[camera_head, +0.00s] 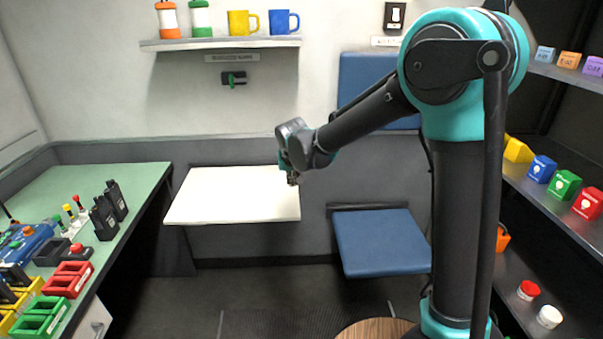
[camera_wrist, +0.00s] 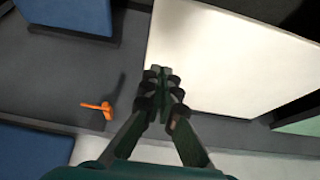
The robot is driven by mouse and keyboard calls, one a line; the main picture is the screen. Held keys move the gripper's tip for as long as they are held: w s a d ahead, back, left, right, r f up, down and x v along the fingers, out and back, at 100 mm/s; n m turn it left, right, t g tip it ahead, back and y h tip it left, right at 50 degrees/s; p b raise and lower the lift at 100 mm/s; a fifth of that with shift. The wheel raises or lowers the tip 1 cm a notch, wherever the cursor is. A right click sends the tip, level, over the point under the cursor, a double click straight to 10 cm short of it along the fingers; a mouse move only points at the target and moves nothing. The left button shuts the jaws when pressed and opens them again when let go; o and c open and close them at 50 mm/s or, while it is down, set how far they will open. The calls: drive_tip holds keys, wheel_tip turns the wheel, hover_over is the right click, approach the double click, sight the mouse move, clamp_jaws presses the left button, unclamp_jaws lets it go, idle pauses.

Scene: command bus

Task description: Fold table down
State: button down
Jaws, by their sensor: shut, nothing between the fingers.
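The white table (camera_head: 235,195) stands out flat from the back wall, level with the bench at left. It also shows in the wrist view (camera_wrist: 225,60), filling the upper right. My gripper (camera_head: 292,181) is at the table's right edge in the head view, with its fingers shut and empty. In the wrist view my gripper (camera_wrist: 160,72) appears over the table's edge; I cannot tell whether it touches. An orange handle (camera_wrist: 103,108) sits on the grey wall beside the table in the wrist view. In the head view this handle is hidden, apparently behind my arm.
A blue folding seat (camera_head: 382,242) is down to the right of the table, with a blue backrest (camera_head: 362,78) above. A shelf (camera_head: 220,43) with cups and bottles is above the table. A green bench (camera_head: 95,205) stands left. The floor below the table is clear.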

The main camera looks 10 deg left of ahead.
sight(294, 219)
drive_tip(key=shift+t, duration=0.6)
drive_tip(key=s+f, duration=0.1)
drive_tip(key=f, duration=0.3)
drive_tip(key=s+f, duration=0.1)
drive_tip(key=f, duration=0.3)
drive_tip(key=s+f, duration=0.1)
drive_tip(key=f, duration=0.3)
drive_tip(key=shift+s+d+f, duration=0.1)
drive_tip(key=shift+d+f, duration=0.1)
drive_tip(key=shift+d, duration=0.2)
drive_tip(key=shift+s+d+f, duration=0.1)
drive_tip(key=shift+s+f, duration=0.1)
